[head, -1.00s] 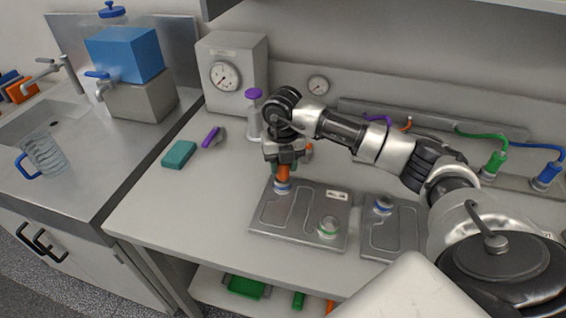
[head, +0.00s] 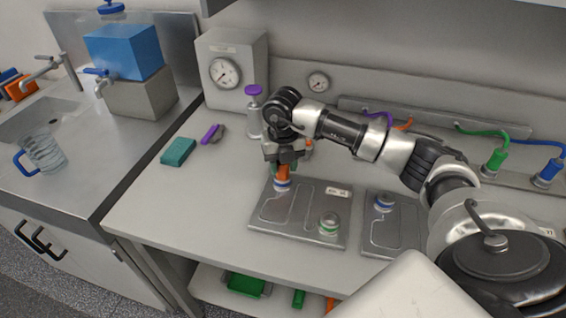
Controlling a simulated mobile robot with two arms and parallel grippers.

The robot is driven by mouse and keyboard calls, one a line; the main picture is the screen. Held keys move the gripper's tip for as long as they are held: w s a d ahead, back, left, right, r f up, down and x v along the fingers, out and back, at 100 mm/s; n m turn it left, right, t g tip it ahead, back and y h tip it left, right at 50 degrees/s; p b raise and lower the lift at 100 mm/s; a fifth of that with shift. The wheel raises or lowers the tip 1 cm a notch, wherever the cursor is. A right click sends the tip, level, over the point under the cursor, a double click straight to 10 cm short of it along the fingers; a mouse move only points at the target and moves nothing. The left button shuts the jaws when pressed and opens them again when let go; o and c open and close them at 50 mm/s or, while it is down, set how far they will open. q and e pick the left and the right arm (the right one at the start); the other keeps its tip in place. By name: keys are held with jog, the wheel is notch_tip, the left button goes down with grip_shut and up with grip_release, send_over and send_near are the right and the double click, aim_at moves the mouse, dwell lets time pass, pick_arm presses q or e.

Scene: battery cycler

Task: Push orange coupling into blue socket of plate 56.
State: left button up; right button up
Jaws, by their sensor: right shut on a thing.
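The orange coupling (head: 283,172) is upright in my right gripper (head: 284,163), which is shut on it from above. Its lower end is at the blue-ringed socket (head: 281,185) near the back left corner of a grey plate (head: 300,208). The coupling is in line with the socket and seems to touch it; how deep it sits cannot be told. The plate has a small white label (head: 338,192), too small to read surely. My left gripper is not in view.
A purple-topped bottle (head: 254,112) stands close behind my gripper. A teal block (head: 178,151) lies at left. Green (head: 495,162) and blue (head: 546,174) couplings stand at right.

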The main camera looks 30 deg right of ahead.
jog(key=o, duration=1.6)
notch_tip(320, 180, up, 11)
jog(key=shift+f+b, duration=0.1)
jog(key=shift+b, duration=0.7)
